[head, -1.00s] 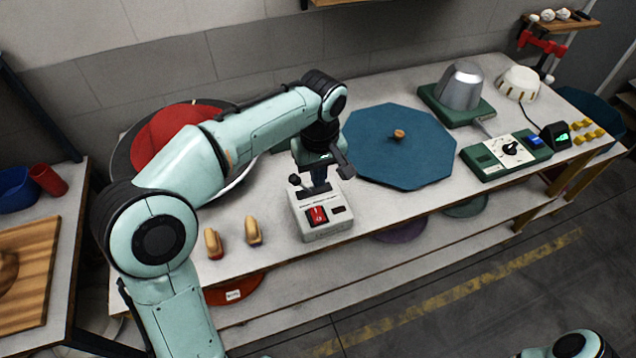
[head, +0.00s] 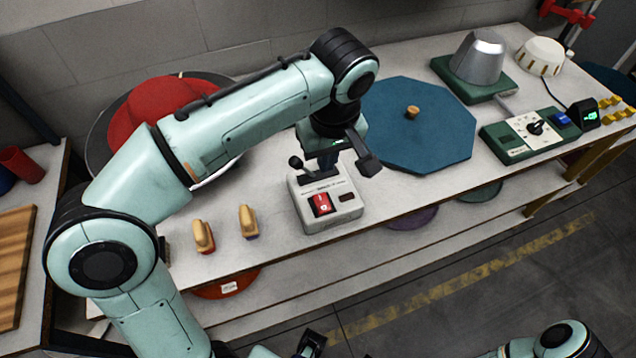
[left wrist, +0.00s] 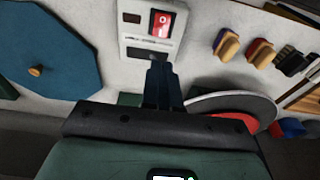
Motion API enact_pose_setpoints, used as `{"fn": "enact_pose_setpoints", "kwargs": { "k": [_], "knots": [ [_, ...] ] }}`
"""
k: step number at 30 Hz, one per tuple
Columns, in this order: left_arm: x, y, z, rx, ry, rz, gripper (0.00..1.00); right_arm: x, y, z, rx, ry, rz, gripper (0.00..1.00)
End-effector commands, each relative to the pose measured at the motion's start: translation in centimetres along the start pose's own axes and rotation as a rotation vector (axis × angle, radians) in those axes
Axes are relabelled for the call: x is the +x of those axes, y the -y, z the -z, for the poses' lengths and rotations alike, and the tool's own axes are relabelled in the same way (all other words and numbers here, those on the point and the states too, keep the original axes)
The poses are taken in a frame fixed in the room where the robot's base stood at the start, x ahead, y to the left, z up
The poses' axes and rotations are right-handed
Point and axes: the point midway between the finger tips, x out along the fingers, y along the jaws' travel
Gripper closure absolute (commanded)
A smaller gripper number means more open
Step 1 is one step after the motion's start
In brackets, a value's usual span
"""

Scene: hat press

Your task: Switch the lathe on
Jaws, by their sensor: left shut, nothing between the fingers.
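A light grey switch box (head: 330,209) stands near the front edge of the bench, with a red rocker switch (head: 322,204) and a small dark window on top. The switch also shows in the left wrist view (left wrist: 161,23). My left gripper (head: 318,177) points down over the back part of the box, behind the red switch. Its dark fingers (left wrist: 157,65) are together and empty, and the rocker is clear of them. I cannot tell whether the fingertips touch the box. A black part at the bottom edge (head: 312,343) looks like my right gripper, mostly cut off.
Two wooden-handled brushes (head: 203,236) (head: 249,221) stand left of the box. A blue many-sided board (head: 418,125) lies to the right. A green control panel (head: 520,134) is farther right. A red hat shape (head: 150,108) stands behind my left arm.

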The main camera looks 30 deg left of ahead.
Motion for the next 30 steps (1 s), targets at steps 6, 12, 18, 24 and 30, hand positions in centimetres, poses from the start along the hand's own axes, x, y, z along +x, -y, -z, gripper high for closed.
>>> {"fn": "enact_pose_setpoints", "kwargs": {
  "k": [6, 12, 18, 24, 30],
  "knots": [
    [-0.4, 0.2, -0.7, -0.004, -0.017, -0.005, 1.00, 0.7, -0.3, 0.0, 0.001, 0.002, -0.001, 0.57],
    [-0.5, 0.2, -0.7, -0.004, -0.017, -0.005, 1.00, 0.6, -0.3, 0.0, 0.002, 0.001, -0.001, 0.57],
    [0.6, 0.2, -0.7, -0.003, -0.016, -0.003, 1.00, 0.9, -0.4, -0.1, 0.002, 0.003, -0.001, 0.57],
    [4.3, 0.3, -0.7, -0.004, -0.014, 0.001, 1.00, 1.9, -0.8, -0.1, 0.003, 0.006, -0.003, 0.57],
    [8.7, 0.2, -0.6, -0.004, -0.014, 0.000, 1.00, 2.7, -1.0, 0.1, 0.003, 0.001, -0.002, 0.57]
  ]
}}
